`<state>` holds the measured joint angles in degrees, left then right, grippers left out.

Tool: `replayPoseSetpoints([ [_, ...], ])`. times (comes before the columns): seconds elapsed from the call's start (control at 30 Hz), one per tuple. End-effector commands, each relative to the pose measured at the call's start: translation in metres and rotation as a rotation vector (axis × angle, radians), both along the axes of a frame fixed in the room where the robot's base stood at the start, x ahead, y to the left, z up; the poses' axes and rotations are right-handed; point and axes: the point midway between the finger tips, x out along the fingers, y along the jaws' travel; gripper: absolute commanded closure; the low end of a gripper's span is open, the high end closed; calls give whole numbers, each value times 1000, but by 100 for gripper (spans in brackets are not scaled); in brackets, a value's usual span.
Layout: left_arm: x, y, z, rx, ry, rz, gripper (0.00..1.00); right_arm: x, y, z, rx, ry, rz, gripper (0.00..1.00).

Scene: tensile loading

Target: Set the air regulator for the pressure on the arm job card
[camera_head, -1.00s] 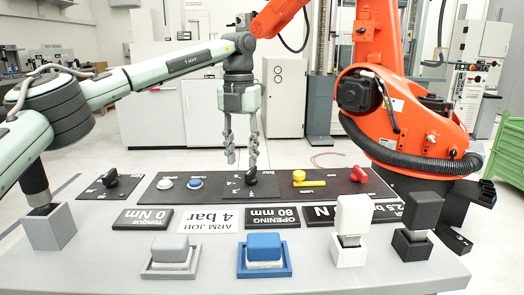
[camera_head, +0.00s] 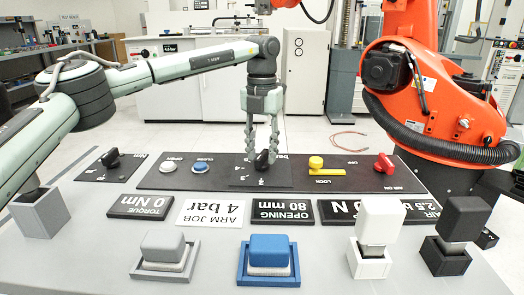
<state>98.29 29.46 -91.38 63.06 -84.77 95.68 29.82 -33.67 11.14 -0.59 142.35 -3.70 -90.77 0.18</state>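The air regulator is a black knob (camera_head: 262,161) on a dark scale plate (camera_head: 281,179) marked "bar", in the middle of the long black panel. A few scale numbers show, but I cannot read the knob's setting. The white arm job card (camera_head: 214,211) reads "ARM JOB 4 bar" and lies in front of the panel. My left gripper (camera_head: 262,152) points down over the knob, its two fingers apart on either side of it. I cannot tell whether they touch it. My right gripper is not in view.
Open and close buttons (camera_head: 199,169) sit left of the knob; a yellow lock lever (camera_head: 317,164) and red air knob (camera_head: 384,162) sit right. Another black knob (camera_head: 111,158) is far left. Black display plates, a blue block (camera_head: 269,251) and other blocks stand in front. An orange robot (camera_head: 428,100) stands behind.

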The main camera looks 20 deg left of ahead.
Motion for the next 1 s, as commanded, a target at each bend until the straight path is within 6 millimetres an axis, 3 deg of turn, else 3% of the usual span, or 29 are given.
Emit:
replayPoseSetpoints([
  [0.27, 0, 0, -2, 0, -1, 0, 66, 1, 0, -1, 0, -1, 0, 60],
  [0.57, 0, 0, -2, 0, -1, 0, 100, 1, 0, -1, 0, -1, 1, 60],
  [1.0, 0, 0, 0, -1, 0, -45, 100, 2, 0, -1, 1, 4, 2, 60],
])
